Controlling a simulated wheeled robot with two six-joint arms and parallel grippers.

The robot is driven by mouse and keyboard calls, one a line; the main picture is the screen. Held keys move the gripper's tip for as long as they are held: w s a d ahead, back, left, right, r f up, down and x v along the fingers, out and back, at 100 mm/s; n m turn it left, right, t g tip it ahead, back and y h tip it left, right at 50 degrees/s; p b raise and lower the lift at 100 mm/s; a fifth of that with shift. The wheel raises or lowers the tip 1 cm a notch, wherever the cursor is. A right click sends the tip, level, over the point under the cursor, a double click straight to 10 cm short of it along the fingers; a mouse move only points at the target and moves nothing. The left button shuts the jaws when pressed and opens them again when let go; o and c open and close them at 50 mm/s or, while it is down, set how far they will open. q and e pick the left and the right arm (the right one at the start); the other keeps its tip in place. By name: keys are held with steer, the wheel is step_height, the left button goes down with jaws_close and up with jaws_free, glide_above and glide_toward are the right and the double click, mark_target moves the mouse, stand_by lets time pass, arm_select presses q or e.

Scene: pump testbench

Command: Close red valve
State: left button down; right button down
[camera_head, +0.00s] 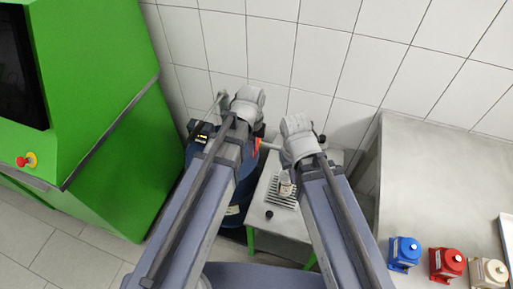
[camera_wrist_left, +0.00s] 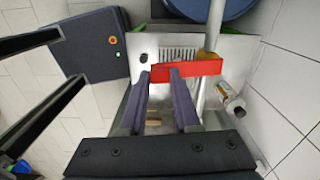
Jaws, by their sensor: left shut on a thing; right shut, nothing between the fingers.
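The red valve handle (camera_wrist_left: 200,70) is a flat red bar beside a pale upright pipe (camera_wrist_left: 214,28). In the left wrist view my left gripper (camera_wrist_left: 161,73) has its fingertips at the bar's left part and is shut on it. A small red piece of the handle (camera_head: 257,146) also shows in the head view, just right of my left arm. The left fingers are hidden there behind the wrist (camera_head: 247,103). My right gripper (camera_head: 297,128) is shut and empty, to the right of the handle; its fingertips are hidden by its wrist.
A small bench (camera_head: 262,228) with a slotted grille and a bottle (camera_head: 286,186) stands below my arms. A blue barrel (camera_head: 236,216) is to its left. A green cabinet (camera_head: 110,130) is at left; a grey worktop (camera_head: 440,180) with small pumps is at right. A tiled wall is behind.

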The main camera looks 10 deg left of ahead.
arm_select(q)
steer(key=shift+a+m, duration=0.4)
steer(key=shift+m, duration=0.1)
steer(key=c, duration=0.6)
jaws_free()
step_height(320, 180, up, 8)
steer(key=p, duration=0.8)
steer(key=shift+f, duration=0.2)
